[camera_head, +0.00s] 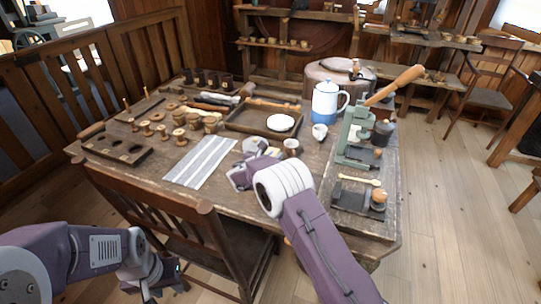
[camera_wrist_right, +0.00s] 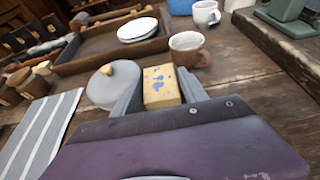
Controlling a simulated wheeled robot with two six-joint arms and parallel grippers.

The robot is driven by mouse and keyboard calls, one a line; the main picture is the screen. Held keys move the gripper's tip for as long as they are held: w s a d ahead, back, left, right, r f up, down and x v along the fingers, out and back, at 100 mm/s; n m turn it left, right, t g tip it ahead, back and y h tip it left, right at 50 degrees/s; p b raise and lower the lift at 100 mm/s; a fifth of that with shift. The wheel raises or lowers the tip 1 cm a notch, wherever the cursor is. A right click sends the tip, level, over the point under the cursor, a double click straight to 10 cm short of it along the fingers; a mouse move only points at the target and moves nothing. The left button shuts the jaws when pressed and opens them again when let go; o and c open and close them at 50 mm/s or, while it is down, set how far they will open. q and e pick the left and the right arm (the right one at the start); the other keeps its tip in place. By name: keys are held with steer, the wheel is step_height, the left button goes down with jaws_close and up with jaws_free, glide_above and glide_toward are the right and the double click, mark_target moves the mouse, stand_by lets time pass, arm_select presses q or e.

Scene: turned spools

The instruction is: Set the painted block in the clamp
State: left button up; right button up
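The painted block (camera_wrist_right: 162,86), yellowish with blue marks, sits between the two fingers of my right gripper (camera_wrist_right: 160,88) in the right wrist view. The fingers lie against its sides with no clear gap, so the gripper looks shut on it. A green press with a long wooden lever (camera_head: 357,130), apparently the clamp, stands at the table's right on a dark board. My left gripper (camera_head: 158,279) hangs low in front of the table; its fingers are unclear.
A grey lidded pot (camera_wrist_right: 108,86) stands just left of the block, and a brown cup (camera_wrist_right: 188,50) just behind it. A white-blue jug (camera_head: 325,103) and small mug (camera_head: 319,132) stand between gripper and press. A striped cloth (camera_head: 200,160) lies left.

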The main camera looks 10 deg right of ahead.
steer(key=shift+r, duration=0.25)
steer(key=p+v, duration=0.1)
steer(key=v, duration=1)
steer(key=shift+s+a, duration=0.15)
steer(key=shift+o, duration=0.2)
steer(key=shift+s+a+r+p, duration=0.1)
steer(key=shift+s+r+p, duration=0.05)
steer(key=shift+s+p, duration=0.15)
